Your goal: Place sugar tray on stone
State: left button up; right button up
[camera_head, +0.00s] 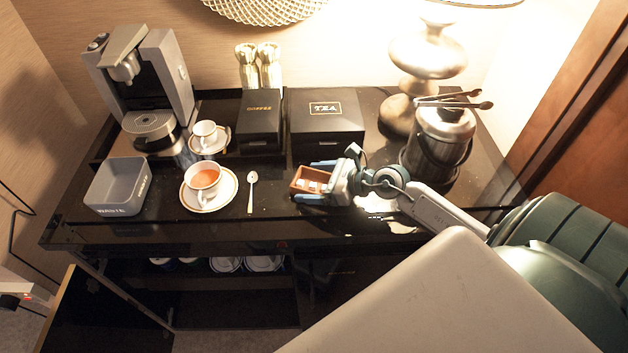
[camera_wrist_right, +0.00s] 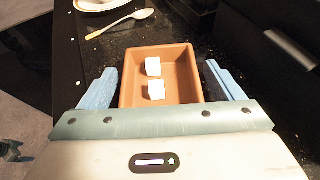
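The sugar tray (camera_head: 311,181) is a small brown open box at the front of the dark counter. White sugar cubes (camera_wrist_right: 155,89) lie inside the tray, which also shows in the wrist view (camera_wrist_right: 180,72). My right gripper (camera_head: 318,181) reaches in from the right with its blue fingers on either side of the tray. In the wrist view (camera_wrist_right: 162,80) a narrow gap shows between each finger and the tray wall, so the gripper is open around it. The dark speckled counter (camera_wrist_right: 228,65) looks like stone; I cannot pick out a separate stone piece. My left gripper is not clearly seen.
A spoon (camera_head: 251,192), a cup of tea (camera_head: 203,180) on a saucer and a grey bin (camera_head: 118,187) stand to the left. The coffee box (camera_head: 260,120) and tea box (camera_head: 326,125) stand behind. A metal canister (camera_head: 440,140) stands at right, near my arm.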

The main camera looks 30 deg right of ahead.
jog(key=shift+r, duration=0.2)
jog(key=shift+v, duration=0.8)
jog(key=shift+b+v, duration=0.5)
jog(key=shift+v, duration=2.25)
jog(key=shift+s+d+r+p, duration=0.15)
jog(key=shift+s+r+p, duration=0.1)
jog(key=shift+s+p, duration=0.25)
jog(key=shift+p+v, duration=0.85)
jog(key=shift+p, duration=0.2)
jog(key=p, duration=0.1)
jog(key=d+p, duration=0.1)
jog(key=shift+s+r+p, duration=0.2)
jog(key=shift+r+p, duration=0.1)
jog(key=shift+r, duration=0.1)
jog(key=shift+s+d+p, duration=0.15)
jog(key=shift+s+p, duration=0.3)
jog(key=shift+p, duration=0.45)
